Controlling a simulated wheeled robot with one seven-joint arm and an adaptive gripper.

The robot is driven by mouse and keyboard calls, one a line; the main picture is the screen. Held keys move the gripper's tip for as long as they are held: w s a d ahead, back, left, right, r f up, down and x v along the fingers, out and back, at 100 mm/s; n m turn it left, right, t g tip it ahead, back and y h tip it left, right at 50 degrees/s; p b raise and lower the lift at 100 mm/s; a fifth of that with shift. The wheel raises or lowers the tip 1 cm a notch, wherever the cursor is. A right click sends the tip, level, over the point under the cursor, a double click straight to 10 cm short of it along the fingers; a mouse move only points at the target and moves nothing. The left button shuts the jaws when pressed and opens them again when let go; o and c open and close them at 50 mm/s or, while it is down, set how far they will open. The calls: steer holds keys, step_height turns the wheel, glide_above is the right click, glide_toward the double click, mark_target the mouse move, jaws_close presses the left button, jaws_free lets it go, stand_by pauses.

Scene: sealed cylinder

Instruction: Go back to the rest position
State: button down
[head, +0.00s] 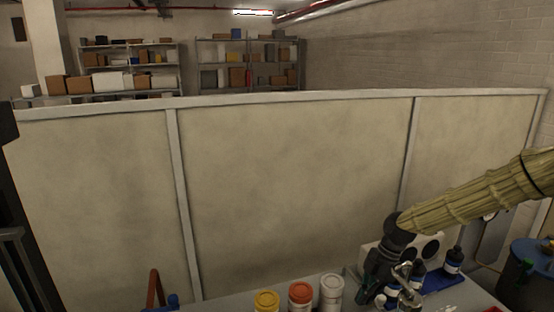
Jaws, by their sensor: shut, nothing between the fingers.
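My arm, in a tan ribbed sleeve (480,200), comes in from the right in the head view. It ends in my dark gripper (370,290), which points down over the right part of the workbench (235,304). The gripper is shut, and I see nothing held in it. A white-capped jar (330,292) stands just left of it. Dark bottles with pale labels (453,262) stand on its right. A shiny metal item (405,290) shows close beside it; I cannot tell what it is.
A jar with a yellow cap (266,301) and one with an orange-red cap (300,296) stand at the bench front. A pale box with round dark openings (431,249) is behind the gripper. A beige partition (290,190) closes the back. A dark blue drum (528,280) stands at right.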

steer(key=shift+w+d+f, duration=0.15)
steer(key=shift+d+f, duration=0.1)
steer(key=shift+f, duration=0.25)
steer(key=shift+w+d+f, duration=0.1)
steer(key=shift+d+f, duration=0.15)
steer(key=shift+f, duration=0.2)
steer(key=shift+a, duration=0.1)
